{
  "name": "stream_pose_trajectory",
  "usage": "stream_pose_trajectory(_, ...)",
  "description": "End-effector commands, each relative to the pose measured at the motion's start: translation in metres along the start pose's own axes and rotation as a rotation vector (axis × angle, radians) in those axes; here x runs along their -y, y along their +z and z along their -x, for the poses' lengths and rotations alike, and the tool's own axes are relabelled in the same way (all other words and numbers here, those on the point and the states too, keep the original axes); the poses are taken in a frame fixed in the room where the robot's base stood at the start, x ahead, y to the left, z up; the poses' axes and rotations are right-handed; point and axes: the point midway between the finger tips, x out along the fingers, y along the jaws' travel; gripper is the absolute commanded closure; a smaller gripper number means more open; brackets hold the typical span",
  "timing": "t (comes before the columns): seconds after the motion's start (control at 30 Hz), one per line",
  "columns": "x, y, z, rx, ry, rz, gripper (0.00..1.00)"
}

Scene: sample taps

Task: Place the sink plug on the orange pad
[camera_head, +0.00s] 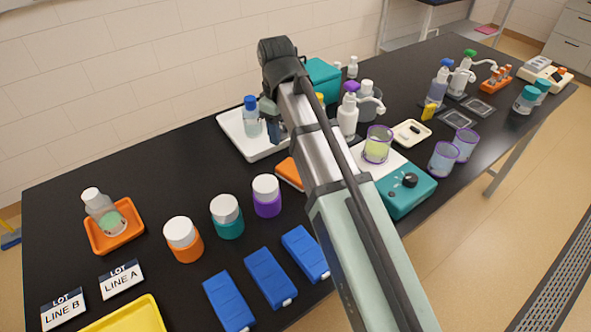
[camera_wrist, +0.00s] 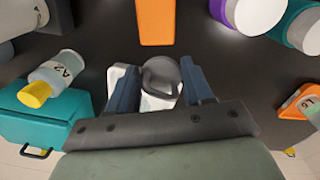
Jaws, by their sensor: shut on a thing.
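My gripper (camera_wrist: 161,90) shows two dark blue fingers in the wrist view, closed on a round grey piece, which I take as the sink plug (camera_wrist: 160,70). A white part shows below the grey disc, between the fingers; I cannot tell whether it belongs to the plug. In the head view, one blue finger shows beside my arm near the white tray, and the plug cannot be made out. The orange pad (camera_head: 289,173) lies on the black table, partly hidden by my arm. It also shows at the top of the wrist view (camera_wrist: 156,22), apart from the gripper.
The white tray (camera_head: 267,150) holds a blue-capped bottle (camera_head: 251,118). A teal box (camera_wrist: 35,118) and a yellow-capped bottle (camera_wrist: 57,72) are left of the gripper. White-lidded jars (camera_head: 266,195) stand near the pad. A teal device (camera_head: 407,190) stands right of my arm.

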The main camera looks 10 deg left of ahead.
Motion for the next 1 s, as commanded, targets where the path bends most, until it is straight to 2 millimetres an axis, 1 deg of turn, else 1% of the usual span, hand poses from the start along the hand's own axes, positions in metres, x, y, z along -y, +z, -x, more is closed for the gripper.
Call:
stream_pose_trajectory(0.03, -0.007, 0.011, 0.001, 0.0, 0.001, -0.015, 0.8)
stream_pose_trajectory(0.17, -0.018, 0.033, 0.004, 0.0, 0.001, -0.026, 0.8)
stream_pose_trajectory(0.2, -0.017, 0.042, 0.005, -0.001, 0.001, -0.01, 0.8)
stream_pose_trajectory(0.3, -0.007, 0.049, 0.003, -0.003, 0.0, 0.068, 0.8)
stream_pose_trajectory(0.53, -0.005, 0.051, 0.003, -0.007, 0.001, 0.18, 0.8)
stream_pose_trajectory(0.67, -0.004, 0.051, -0.003, -0.007, 0.0, 0.199, 0.8)
stream_pose_trajectory(0.77, -0.003, 0.051, -0.013, -0.006, 0.0, 0.201, 0.8)
stream_pose_trajectory(1.0, -0.002, 0.051, -0.048, -0.006, -0.001, 0.2, 0.8)
